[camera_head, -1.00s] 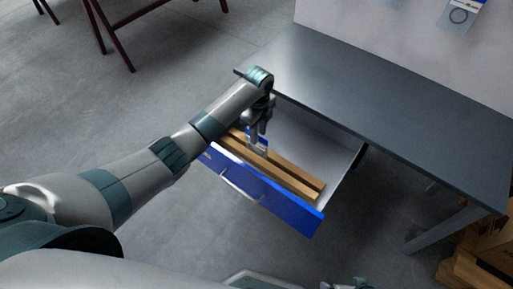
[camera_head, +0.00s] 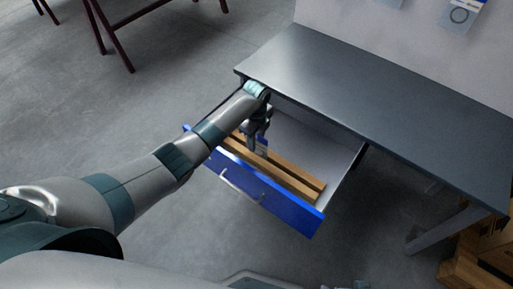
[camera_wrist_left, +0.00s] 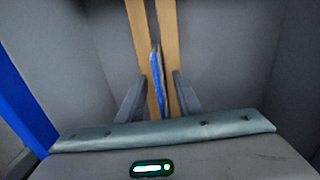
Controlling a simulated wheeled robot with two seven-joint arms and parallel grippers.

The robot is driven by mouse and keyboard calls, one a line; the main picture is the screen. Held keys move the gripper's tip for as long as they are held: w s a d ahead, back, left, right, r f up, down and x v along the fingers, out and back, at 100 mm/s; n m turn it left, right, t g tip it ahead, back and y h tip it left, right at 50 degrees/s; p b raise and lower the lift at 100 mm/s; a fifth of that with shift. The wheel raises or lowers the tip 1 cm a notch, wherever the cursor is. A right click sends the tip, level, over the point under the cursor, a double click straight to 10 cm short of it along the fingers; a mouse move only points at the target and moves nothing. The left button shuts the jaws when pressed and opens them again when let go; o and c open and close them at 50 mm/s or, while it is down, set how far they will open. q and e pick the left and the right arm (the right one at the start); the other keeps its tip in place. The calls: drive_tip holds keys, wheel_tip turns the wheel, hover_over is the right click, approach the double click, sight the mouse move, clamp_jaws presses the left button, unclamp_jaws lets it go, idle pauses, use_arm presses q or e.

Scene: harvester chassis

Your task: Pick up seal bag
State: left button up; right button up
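The seal bag (camera_wrist_left: 157,82) is a thin bag with blue on it, standing on edge in the gap between two wooden strips in the open drawer. In the head view only a small pale and blue part of it (camera_head: 262,149) shows beside my fingers. My left gripper (camera_wrist_left: 157,98) points down into the drawer, with one finger on each side of the bag and visible space between the fingers and the bag. It is also in the head view (camera_head: 256,146), partly hiding the bag. My right gripper is not in view.
The blue-fronted drawer (camera_head: 290,212) is pulled out from under the grey table (camera_head: 370,100). The wooden strips (camera_head: 290,177) run along its front side. The right part of the drawer is empty. Wooden crates (camera_head: 480,255) stand at the lower right.

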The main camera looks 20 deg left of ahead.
sight(258, 135)
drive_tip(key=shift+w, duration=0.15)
use_arm(q)
clamp_jaws()
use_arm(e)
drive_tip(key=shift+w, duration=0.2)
use_arm(q)
drive_tip(key=shift+r, duration=0.1)
drive_tip(key=shift+r, duration=0.5)
drive_tip(key=r, duration=0.3)
drive_tip(key=shift+s+d+r+p, duration=0.15)
drive_tip(key=shift+d+r+p, duration=0.05)
drive_tip(key=shift+d+p, duration=0.15)
drive_tip(key=s+d+r+p, duration=0.1)
drive_tip(key=s+d+r, duration=0.5)
drive_tip(key=d, duration=0.2)
drive_tip(key=shift+s+d+r, duration=0.2)
drive_tip(key=shift+s+d, duration=0.1)
drive_tip(key=shift+s, duration=0.1)
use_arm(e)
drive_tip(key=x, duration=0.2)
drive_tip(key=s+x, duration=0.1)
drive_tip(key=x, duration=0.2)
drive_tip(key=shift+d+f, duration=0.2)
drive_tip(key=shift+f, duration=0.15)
